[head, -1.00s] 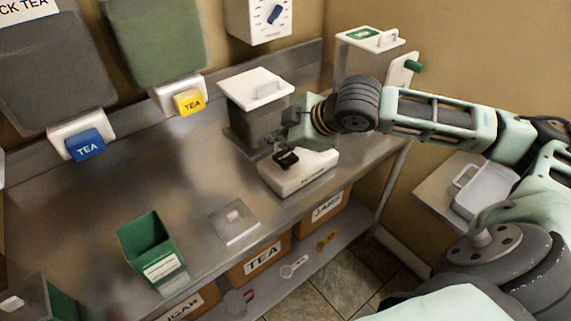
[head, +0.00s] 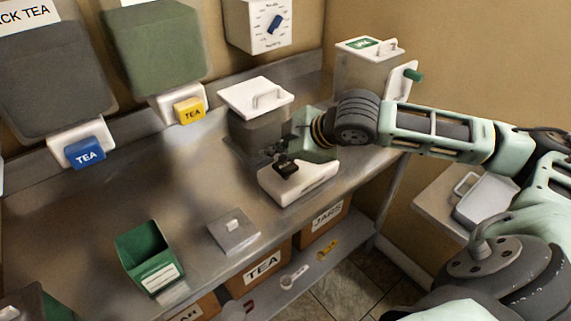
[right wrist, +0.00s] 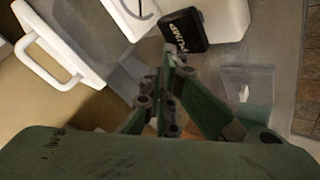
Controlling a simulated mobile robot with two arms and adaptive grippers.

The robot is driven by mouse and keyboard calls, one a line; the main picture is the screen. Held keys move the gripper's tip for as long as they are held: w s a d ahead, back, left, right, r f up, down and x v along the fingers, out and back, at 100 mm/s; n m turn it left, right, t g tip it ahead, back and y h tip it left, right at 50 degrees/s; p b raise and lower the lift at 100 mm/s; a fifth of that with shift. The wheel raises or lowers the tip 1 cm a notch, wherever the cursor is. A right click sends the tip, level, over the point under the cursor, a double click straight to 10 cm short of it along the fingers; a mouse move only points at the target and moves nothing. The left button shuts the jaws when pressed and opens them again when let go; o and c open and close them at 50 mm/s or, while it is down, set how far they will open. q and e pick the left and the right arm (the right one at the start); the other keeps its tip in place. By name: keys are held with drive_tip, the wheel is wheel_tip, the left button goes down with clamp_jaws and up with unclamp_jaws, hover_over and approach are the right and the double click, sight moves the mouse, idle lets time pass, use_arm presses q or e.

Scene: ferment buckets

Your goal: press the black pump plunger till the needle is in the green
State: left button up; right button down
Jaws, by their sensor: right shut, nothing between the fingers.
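The black pump plunger (head: 286,168) sits on top of the white pump base (head: 300,187) near the worktop's right end. Its PUMP lettering shows in the right wrist view, on the black block (right wrist: 183,30). My right gripper (head: 276,151) is shut and empty, with its fingertips close behind and above the plunger. In the right wrist view the closed fingertips (right wrist: 171,52) are just beside the plunger; I cannot tell whether they touch. No needle or green zone can be made out. My left gripper is not in view.
A grey bucket with a white handled lid (head: 256,97) stands close behind the pump. A green open bin (head: 148,257) and a metal plate with a knob (head: 233,231) are at the front. Blue (head: 84,153) and yellow (head: 190,111) tea taps hang behind. The middle worktop is clear.

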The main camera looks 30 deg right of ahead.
sight(276, 166)
drive_tip(key=shift+f, duration=0.1)
idle(0.5)
drive_tip(key=shift+f, duration=0.35)
drive_tip(key=shift+s+f+b, duration=0.1)
drive_tip(key=shift+f+b, duration=0.45)
drive_tip(key=shift+f, duration=1.2)
idle(1.5)
drive_tip(key=shift+r, duration=0.1)
wheel_tip(276, 166, up, 4)
drive_tip(key=p, duration=0.5)
drive_tip(key=shift+d, duration=0.1)
idle(0.3)
drive_tip(key=shift+r, duration=0.1)
